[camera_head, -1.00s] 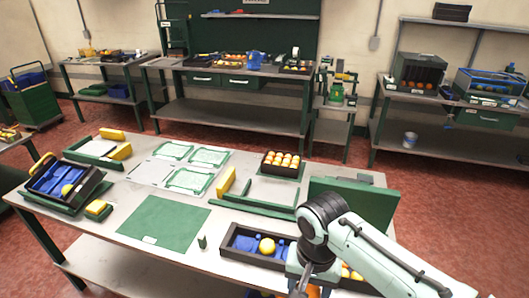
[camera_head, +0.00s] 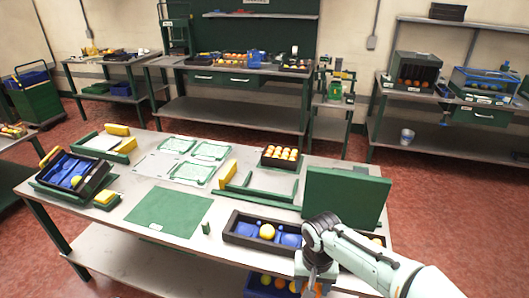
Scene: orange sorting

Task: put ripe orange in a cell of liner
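A long black tray (camera_head: 226,237) with a blue liner (camera_head: 242,229) lies at the near edge of the table. One yellow-orange fruit (camera_head: 267,231) sits in a liner cell near its middle. Blue liner shows on both sides of that fruit. The tray's right part is hidden behind my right arm, with a bit of yellow fruit (camera_head: 377,241) showing past it. My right gripper (camera_head: 316,287) points down in front of the table's near edge, right of the fruit. My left gripper is out of view.
A lower crate (camera_head: 256,292) with blue lining and oranges shows below the table edge. A tilted black crate (camera_head: 93,181) with a blue liner stands at left. A tray of oranges (camera_head: 264,160) sits at the back. A green panel (camera_head: 345,197) stands at right. A green mat (camera_head: 168,210) is bare.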

